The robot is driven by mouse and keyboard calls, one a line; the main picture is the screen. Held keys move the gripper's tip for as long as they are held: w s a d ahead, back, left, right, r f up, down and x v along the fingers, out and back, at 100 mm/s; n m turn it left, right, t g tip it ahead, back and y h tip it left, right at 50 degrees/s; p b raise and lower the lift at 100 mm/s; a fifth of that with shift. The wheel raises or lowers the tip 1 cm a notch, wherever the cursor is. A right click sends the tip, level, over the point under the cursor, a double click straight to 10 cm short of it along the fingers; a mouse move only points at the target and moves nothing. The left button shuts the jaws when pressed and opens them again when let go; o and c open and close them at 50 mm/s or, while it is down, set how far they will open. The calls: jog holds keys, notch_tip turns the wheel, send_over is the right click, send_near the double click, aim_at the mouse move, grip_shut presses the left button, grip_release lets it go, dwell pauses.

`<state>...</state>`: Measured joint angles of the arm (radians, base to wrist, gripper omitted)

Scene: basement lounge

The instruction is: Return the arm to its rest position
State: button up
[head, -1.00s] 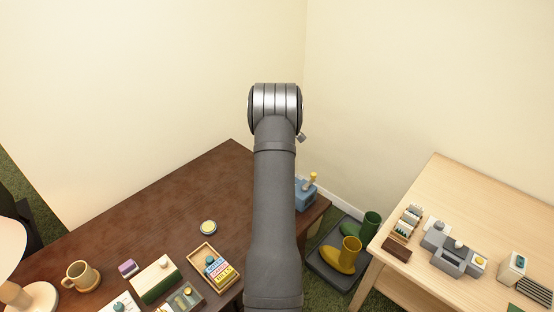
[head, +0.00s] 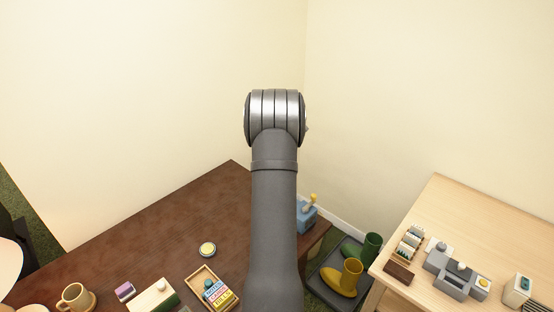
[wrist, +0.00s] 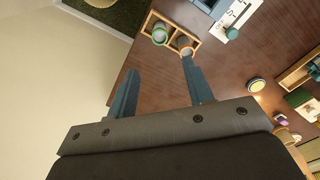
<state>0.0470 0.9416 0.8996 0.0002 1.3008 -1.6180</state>
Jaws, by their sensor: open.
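My arm (head: 274,220) rises upright in the middle of the head view, its rounded metal joint (head: 275,117) at the top in front of the bare wall. My gripper is hidden behind the arm in that view. In the wrist view my gripper (wrist: 158,82) is open, with its two blue-grey fingers spread and nothing between them. It is over the edge of the dark brown table (wrist: 225,65), apart from everything on it.
A small wooden tray (wrist: 192,51) with two cups lies beyond the fingers.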

jog(key=shift+f, duration=0.1)
jog(key=shift+f, duration=4.05)
jog(key=shift+f, duration=1.85)
jog(key=shift+w+r, duration=0.15)
jog(key=shift+r, duration=0.15)
notch_tip(320, 180, up, 4)
jog(key=shift+f, duration=0.2)
jog(key=s+d+r, duration=0.7)
jog(key=d, duration=0.3)
jog(key=s+a, duration=0.4)
jog(key=a, duration=0.2)
jog(key=f, duration=1)
jog(key=shift+w+d+f, duration=0.15)
jog(key=shift+w, duration=0.15)
